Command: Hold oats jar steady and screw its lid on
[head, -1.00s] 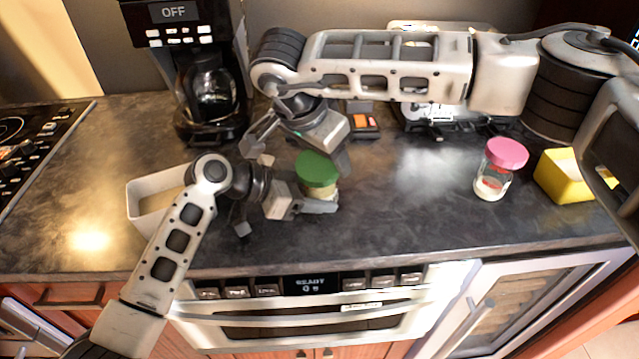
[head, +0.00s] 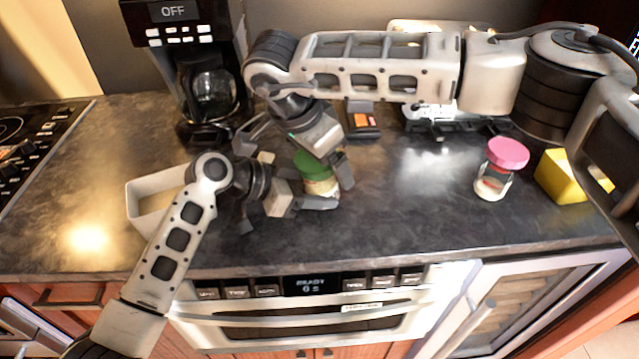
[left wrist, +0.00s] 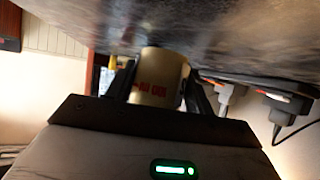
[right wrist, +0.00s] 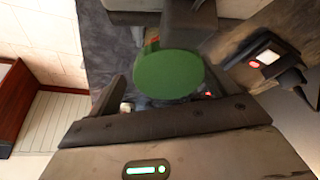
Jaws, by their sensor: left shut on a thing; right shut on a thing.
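The oats jar (head: 322,187) stands upright on the counter, its pale body with red print also showing in the left wrist view (left wrist: 158,78). The green lid (head: 308,165) is on top of it, and it fills the middle of the right wrist view (right wrist: 168,76). My left gripper (head: 312,202) is shut on the jar body, low down from the left. My right gripper (head: 330,165) is above the left one, shut on the green lid from above. The right fingers partly hide the lid in the head view, so I cannot tell how it is seated.
A pink-lidded jar (head: 492,180) and a yellow block (head: 562,176) stand to the right. A white open container (head: 140,205) is at the left, behind my left arm. A coffee maker (head: 185,90) stands at the back.

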